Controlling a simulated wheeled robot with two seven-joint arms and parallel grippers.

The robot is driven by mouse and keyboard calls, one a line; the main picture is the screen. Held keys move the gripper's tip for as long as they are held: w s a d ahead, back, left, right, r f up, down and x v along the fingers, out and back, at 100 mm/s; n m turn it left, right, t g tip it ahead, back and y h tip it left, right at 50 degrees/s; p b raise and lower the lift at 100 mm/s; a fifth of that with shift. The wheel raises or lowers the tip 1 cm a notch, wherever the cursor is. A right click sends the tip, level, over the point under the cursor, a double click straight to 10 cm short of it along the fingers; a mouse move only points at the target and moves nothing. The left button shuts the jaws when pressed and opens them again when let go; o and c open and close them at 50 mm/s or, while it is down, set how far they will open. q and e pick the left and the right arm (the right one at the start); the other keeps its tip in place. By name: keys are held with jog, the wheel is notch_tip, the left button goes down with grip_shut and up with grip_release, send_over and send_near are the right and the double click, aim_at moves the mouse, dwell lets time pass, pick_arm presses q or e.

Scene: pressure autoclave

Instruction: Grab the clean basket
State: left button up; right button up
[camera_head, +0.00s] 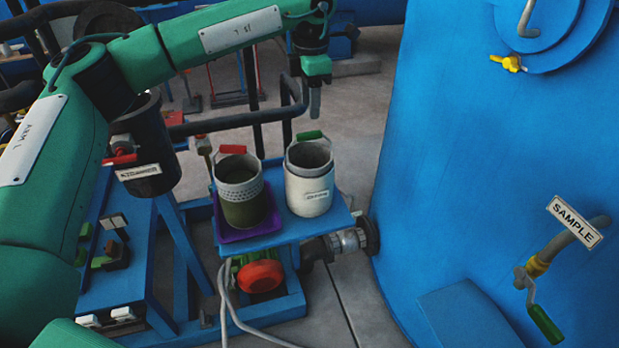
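A white basket (309,190) with a green handle grip (310,135) and a small label stands upright on the right part of a small blue table. The label is too small to read surely. A second basket (241,196) has a red handle grip, a pale perforated upper band and an olive-green lower part. It stands in a purple tray (229,235) on the same table's left part. My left gripper (315,113) points down above the white basket's handle and looks apart from it. It is seen edge-on, so its opening does not show. My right gripper is out of view.
The blue table (340,219) carries both baskets. A large blue vessel (455,180) fills the right side, with a SAMPLE tap (537,268). A dark labelled cylinder (148,150) stands left of the baskets. A dark pipe rail (235,120) runs behind them.

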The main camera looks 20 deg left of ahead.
aim_at(309, 133)
pick_arm(q)
notch_tip(309, 133, down, 5)
jog(key=shift+f+p, duration=0.1)
jog(key=shift+p, duration=0.2)
jog(key=f, duration=0.1)
jog(key=f+p, duration=0.1)
jog(key=f, duration=0.2)
jog(key=shift+s+a+f+p, duration=0.1)
jog(key=shift+s+f+p, duration=0.2)
jog(key=shift+f+p, duration=0.1)
jog(key=shift+f, duration=0.25)
grip_shut()
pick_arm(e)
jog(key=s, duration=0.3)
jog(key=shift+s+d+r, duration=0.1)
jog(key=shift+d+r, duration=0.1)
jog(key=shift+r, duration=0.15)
